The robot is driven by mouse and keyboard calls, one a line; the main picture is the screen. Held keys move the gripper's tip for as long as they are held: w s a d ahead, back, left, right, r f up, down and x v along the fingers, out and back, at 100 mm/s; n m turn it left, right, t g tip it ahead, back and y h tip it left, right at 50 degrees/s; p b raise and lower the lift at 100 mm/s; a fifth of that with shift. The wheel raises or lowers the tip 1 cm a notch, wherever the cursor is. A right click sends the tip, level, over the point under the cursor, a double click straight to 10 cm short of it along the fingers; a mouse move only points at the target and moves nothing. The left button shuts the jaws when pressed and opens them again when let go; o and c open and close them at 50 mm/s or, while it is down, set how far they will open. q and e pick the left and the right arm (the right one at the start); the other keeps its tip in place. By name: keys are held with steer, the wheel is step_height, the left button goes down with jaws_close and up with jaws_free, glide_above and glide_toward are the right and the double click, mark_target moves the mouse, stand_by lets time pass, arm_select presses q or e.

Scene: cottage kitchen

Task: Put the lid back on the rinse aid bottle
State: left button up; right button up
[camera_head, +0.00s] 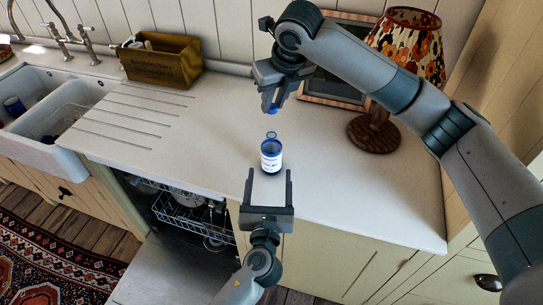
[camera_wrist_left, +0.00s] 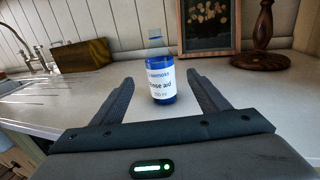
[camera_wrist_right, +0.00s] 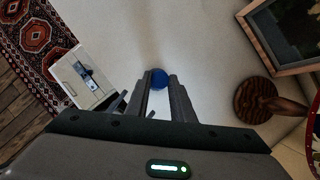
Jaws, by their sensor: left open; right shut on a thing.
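The rinse aid bottle (camera_head: 271,158) stands upright and uncapped on the worktop, blue with a white label. In the left wrist view the bottle (camera_wrist_left: 160,82) stands ahead of my left fingers, its pale neck at the top. My left gripper (camera_head: 268,178) is open and empty, in front of the bottle with a finger towards each side. My right gripper (camera_head: 271,103) is shut on the small blue lid (camera_head: 271,110), held above and apart from the bottle. In the right wrist view the blue lid (camera_wrist_right: 158,77) shows between the fingertips; the bottle is not clearly seen there.
A lamp (camera_head: 374,134) and a framed picture (camera_head: 314,99) stand to the right behind. A brown box (camera_head: 160,66) and the sink (camera_head: 45,141) are to the left. The dishwasher (camera_head: 185,214) is open below the counter edge. The worktop around the bottle is clear.

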arm_select(q)
steer(key=w, duration=1.1)
steer(key=shift+w+d, duration=0.1)
steer(key=shift+d, duration=0.2)
steer(key=c, duration=1.6)
arm_select(e)
glide_above(273, 133)
steer(key=shift+f, duration=2.45)
steer(key=shift+f, duration=0.9)
steer(key=shift+f, duration=0.55)
